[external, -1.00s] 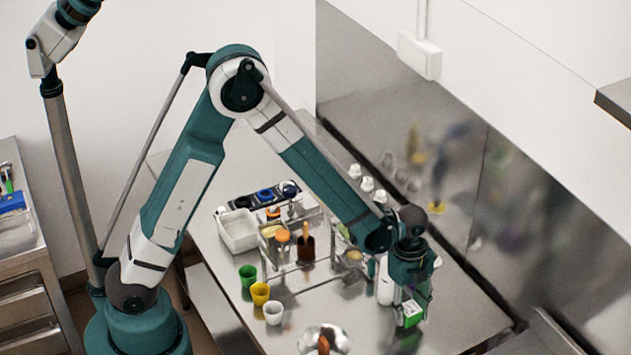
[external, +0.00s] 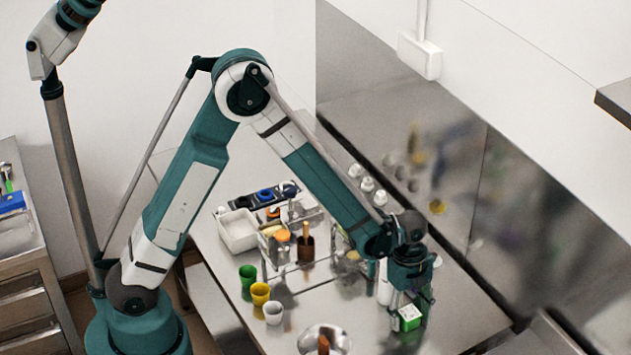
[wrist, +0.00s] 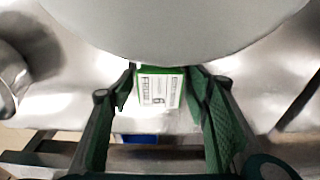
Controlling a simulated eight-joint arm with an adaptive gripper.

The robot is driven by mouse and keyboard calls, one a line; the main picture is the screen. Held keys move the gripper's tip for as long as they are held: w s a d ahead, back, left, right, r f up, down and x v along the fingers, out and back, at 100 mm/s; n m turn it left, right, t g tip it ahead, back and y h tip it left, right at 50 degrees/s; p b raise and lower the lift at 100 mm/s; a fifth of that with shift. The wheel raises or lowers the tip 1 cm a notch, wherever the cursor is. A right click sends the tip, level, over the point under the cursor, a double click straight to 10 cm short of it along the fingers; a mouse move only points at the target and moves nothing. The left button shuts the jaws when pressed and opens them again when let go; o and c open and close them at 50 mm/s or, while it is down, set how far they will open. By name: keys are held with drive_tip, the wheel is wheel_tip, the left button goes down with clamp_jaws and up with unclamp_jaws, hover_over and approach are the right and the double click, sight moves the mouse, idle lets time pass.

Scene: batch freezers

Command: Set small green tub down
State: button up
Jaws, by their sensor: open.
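The small green tub (external: 410,318) has a white label on its face. In the external view it is at the right front part of the steel table, directly below my gripper (external: 408,300). In the wrist view the tub (wrist: 161,92) lies between the far ends of my gripper's two green-padded fingers (wrist: 163,108). The fingers are spread, with a gap showing beside the tub, so my gripper is open around it. The tub looks upright on the table surface. A large pale rounded shape covers the top of the wrist view and hides what is behind it.
A metal bowl (external: 323,338) stands to the left, near the front edge. Green (external: 247,276), yellow (external: 260,292) and white (external: 273,312) cups stand farther left. A white bottle (external: 385,285) is close behind my gripper. Table to the right of the tub is clear (external: 465,310).

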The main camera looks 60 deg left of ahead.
sight(413, 318)
drive_tip(key=shift+r, duration=0.2)
wheel_tip(413, 318, up, 12)
drive_tip(key=a+p, duration=0.1)
drive_tip(key=shift+a+p, duration=0.3)
drive_tip(key=shift+a, duration=0.1)
idle(0.4)
drive_tip(key=shift+f, duration=0.1)
idle(0.4)
drive_tip(key=s+a+r+n+t, duration=0.2)
drive_tip(key=s+a+r+n, duration=0.2)
drive_tip(key=s+a+r, duration=0.3)
drive_tip(key=s+a+r+n+t, duration=0.1)
drive_tip(key=s+a+r+n, duration=0.35)
drive_tip(key=r, duration=0.45)
drive_tip(key=s+a+r+n+t+y, duration=0.1)
drive_tip(key=s+a+n, duration=0.3)
drive_tip(key=s, duration=0.4)
drive_tip(key=s+a+r+n+t, duration=0.3)
drive_tip(key=s+a+n, duration=0.1)
drive_tip(key=s, duration=0.3)
drive_tip(key=shift+s+n+y, duration=0.35)
drive_tip(key=shift+n+y, duration=0.05)
drive_tip(key=shift+n, duration=0.35)
drive_tip(key=shift+r, duration=0.1)
